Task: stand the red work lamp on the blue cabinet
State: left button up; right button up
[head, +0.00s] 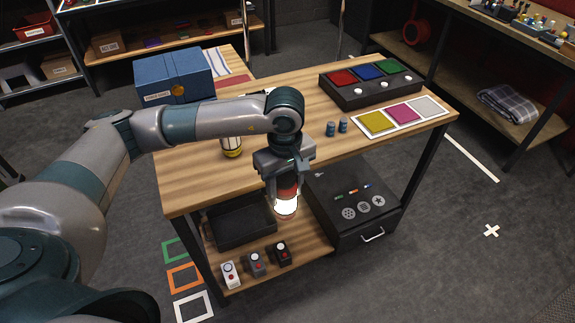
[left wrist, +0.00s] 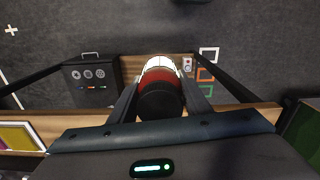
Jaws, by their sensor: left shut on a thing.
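The red work lamp (head: 287,205), with a red body and a glowing white section, hangs in my left gripper (head: 285,180) in front of the table's front edge. In the left wrist view the lamp (left wrist: 161,78) sits between the two fingers of my left gripper (left wrist: 161,95), its dark end towards the camera. The blue cabinet (head: 172,72) is a box with a pale label and a yellow round part on its front. It stands at the table's back left, well away from the lamp. My right gripper is not in view.
Below are a black tray (head: 240,222), a dark drawer unit (head: 355,205) and small switch boxes (head: 256,263).

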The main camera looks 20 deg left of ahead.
pick_arm(q)
jog(key=s+d+f+m, duration=0.2)
jog(key=s+f+m, duration=0.6)
jog(key=m, duration=0.3)
jog(key=shift+s, duration=0.6)
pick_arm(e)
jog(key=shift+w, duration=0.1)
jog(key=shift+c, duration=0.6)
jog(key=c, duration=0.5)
pick_arm(q)
jog(key=shift+a, duration=0.1)
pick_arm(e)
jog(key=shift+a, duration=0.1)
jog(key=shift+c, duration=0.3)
